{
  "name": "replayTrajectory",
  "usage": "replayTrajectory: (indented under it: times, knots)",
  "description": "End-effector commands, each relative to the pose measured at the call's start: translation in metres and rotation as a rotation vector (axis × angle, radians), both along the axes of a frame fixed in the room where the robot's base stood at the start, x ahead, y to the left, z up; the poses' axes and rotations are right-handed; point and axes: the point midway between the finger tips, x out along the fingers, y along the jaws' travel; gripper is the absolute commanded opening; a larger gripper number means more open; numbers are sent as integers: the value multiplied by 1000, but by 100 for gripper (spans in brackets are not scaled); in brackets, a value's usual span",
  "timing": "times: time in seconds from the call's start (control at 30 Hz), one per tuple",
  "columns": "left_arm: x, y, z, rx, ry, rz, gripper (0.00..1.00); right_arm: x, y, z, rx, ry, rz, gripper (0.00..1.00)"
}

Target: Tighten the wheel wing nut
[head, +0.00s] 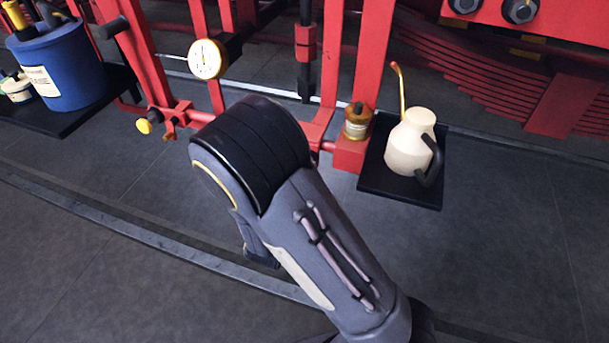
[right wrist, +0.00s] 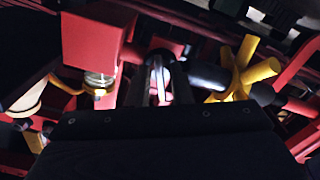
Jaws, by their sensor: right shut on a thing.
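My right arm crosses the middle of the head view and hides its own gripper there. In the right wrist view my right gripper (right wrist: 160,82) points at a red shaft. Its dark fingers are shut with a narrow pale and reddish piece between them, apparently the wing nut. The fingers cover most of it, so its shape and angle cannot be told. A yellow spoked handle (right wrist: 243,72) is beside the fingers in that view, apart from them. A yellow knob (head: 145,123) shows on the red frame in the head view. My left gripper is not in view.
A pressure gauge (head: 206,58) and a glass oiler (head: 358,121) are on the red frame. A cream oil can (head: 408,146) stands on a dark tray (head: 400,195) at right. A blue bucket (head: 66,72) stands at left. The near floor is clear except for a rail.

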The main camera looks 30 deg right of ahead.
Motion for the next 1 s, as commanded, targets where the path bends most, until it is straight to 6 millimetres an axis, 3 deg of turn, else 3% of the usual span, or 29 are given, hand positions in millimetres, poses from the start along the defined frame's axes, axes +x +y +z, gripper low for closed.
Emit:
replayTrajectory:
  times: [0.4,1.0]
  knots:
    - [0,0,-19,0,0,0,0,1,1,-2,182,-207,2,0]
    - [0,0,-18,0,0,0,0,1,1,0,186,-217,0,0]
